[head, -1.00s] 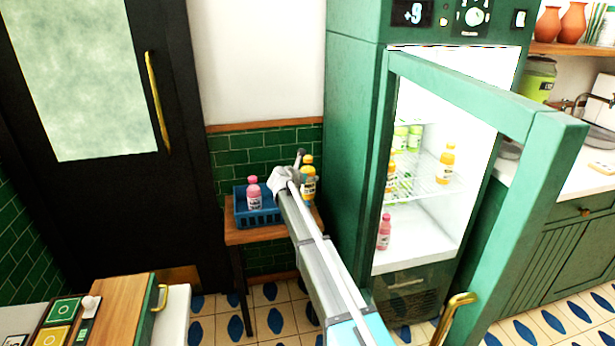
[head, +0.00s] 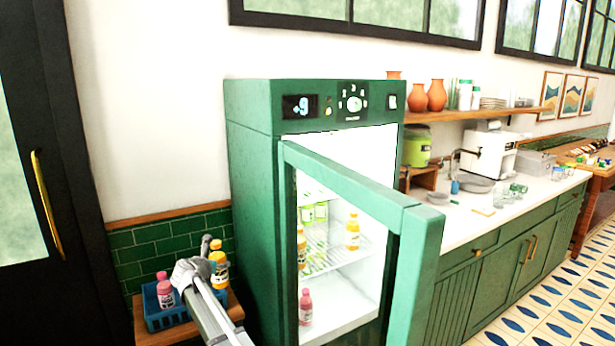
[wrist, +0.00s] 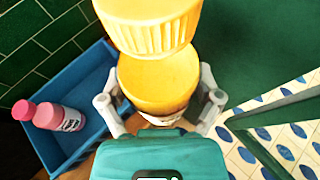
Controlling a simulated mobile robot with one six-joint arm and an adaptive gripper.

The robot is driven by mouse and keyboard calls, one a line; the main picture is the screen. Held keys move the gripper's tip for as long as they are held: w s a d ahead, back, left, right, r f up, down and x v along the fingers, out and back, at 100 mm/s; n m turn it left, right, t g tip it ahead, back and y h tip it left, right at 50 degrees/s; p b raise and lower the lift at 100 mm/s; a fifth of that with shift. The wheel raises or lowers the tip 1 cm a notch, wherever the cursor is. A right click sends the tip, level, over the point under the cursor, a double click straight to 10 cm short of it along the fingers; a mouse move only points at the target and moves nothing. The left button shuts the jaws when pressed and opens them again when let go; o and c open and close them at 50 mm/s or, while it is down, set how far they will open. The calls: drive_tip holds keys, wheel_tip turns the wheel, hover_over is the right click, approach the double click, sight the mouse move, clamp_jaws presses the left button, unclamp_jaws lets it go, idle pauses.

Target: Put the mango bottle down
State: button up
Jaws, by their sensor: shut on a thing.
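The mango bottle (head: 219,265) is yellow-orange with a yellow cap and stands upright in my gripper. My gripper (wrist: 160,108) is shut on it, with one finger on each side of the bottle in the wrist view. The bottle is beside the blue crate (wrist: 72,118), on its right, over the small wooden table (head: 172,333). Whether its base touches the table is hidden. In the head view my gripper (head: 205,262) shows low at the left, partly covering the bottle.
A pink bottle (head: 165,290) is in the blue crate. The green fridge (head: 255,210) stands close on the right with its door (head: 410,260) open; yellow, green and pink bottles are inside. A green tiled wall (head: 150,245) is behind the table.

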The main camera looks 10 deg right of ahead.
drive_tip(key=s+d+r+p, duration=0.2)
drive_tip(key=s+r+p, duration=1.2)
drive_tip(key=s, duration=0.3)
drive_tip(key=s+d+r+p, duration=0.2)
drive_tip(key=s+r+p, duration=1.2)
drive_tip(key=s, duration=0.3)
drive_tip(key=shift+d+r, duration=0.35)
drive_tip(key=shift+r, duration=0.45)
drive_tip(key=shift+s, duration=0.1)
